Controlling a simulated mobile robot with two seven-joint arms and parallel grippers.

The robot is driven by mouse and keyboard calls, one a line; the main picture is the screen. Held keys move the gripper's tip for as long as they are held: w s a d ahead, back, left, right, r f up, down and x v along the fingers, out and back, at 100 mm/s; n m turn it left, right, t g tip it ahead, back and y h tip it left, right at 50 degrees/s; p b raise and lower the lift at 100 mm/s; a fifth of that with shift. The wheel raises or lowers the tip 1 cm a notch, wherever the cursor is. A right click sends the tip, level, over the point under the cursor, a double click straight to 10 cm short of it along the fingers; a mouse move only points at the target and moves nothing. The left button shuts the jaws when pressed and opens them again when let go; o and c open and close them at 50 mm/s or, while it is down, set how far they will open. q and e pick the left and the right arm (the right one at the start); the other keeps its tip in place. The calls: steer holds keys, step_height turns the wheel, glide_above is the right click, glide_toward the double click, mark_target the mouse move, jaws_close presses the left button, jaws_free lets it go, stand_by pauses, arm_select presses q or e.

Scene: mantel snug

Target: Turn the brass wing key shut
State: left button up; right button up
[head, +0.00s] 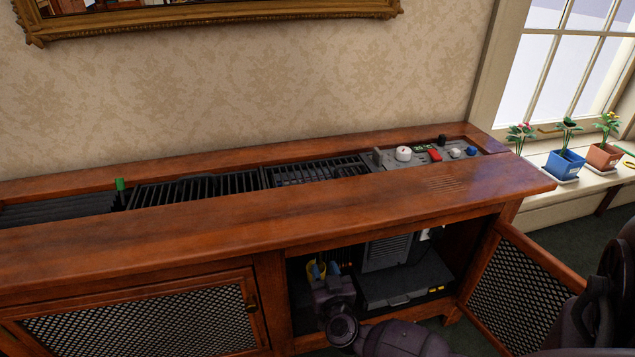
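My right gripper (327,269) reaches into the open right compartment of the wooden cabinet (275,302), with its blue-tipped fingers pointing up and inward. A small yellow object (314,271) is right at the left finger, partly covered by it. I cannot tell whether it is the brass wing key or part of its fitting, nor whether the fingers touch it. The fingertips look slightly apart, but what lies between them is too small and dark to make out. No wing key can be clearly identified. My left gripper is not in view.
The right mesh door (520,290) stands open; the left mesh door (140,322) is closed. A grey box (388,252) and a dark unit (400,283) fill the compartment's right side. A control panel (425,154) sits in the top. Potted flowers (565,163) stand by the window.

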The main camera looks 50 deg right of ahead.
mark_target(320, 258)
steer(key=shift+b+x, duration=0.6)
steer(key=shift+x, duration=1.7)
jaws_close()
